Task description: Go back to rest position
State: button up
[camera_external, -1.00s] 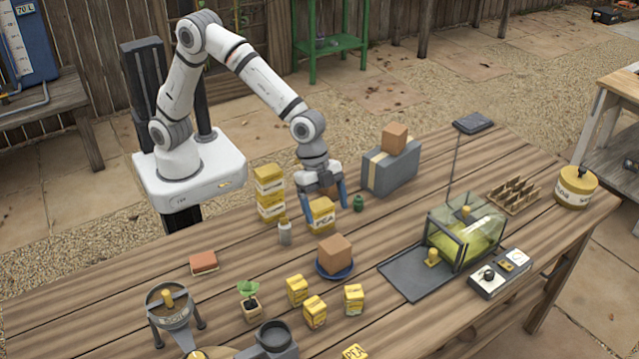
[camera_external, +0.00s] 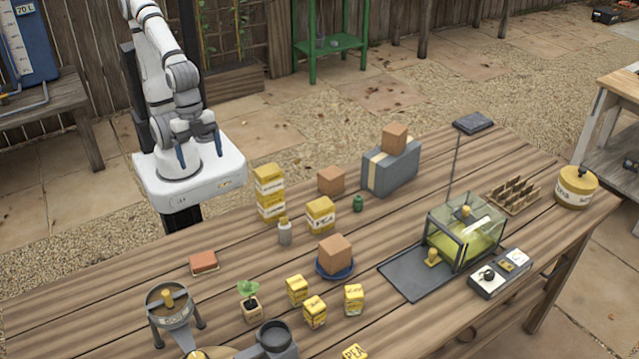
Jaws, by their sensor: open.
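My gripper (camera_external: 200,158) is open and empty. Its two blue fingers point down over my own white base, apart from the table and everything on it. My arm is folded back above the base. A yellow box marked PEA (camera_external: 320,215) stands upright on the wooden table (camera_external: 120,270), near its back edge. A brown block (camera_external: 331,181) sits just behind that box.
Stacked yellow boxes (camera_external: 269,192) and a small grey bottle (camera_external: 285,232) stand nearest my base. A grey box (camera_external: 391,168) carries a brown block (camera_external: 395,138). A glass case (camera_external: 466,235) stands at the right. The space between gripper and table is clear.

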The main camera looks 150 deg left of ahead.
jog(key=s, duration=0.3)
jog(key=shift+s+d+f, duration=0.25)
jog(key=shift+d+f, duration=0.1)
jog(key=shift+f, duration=0.05)
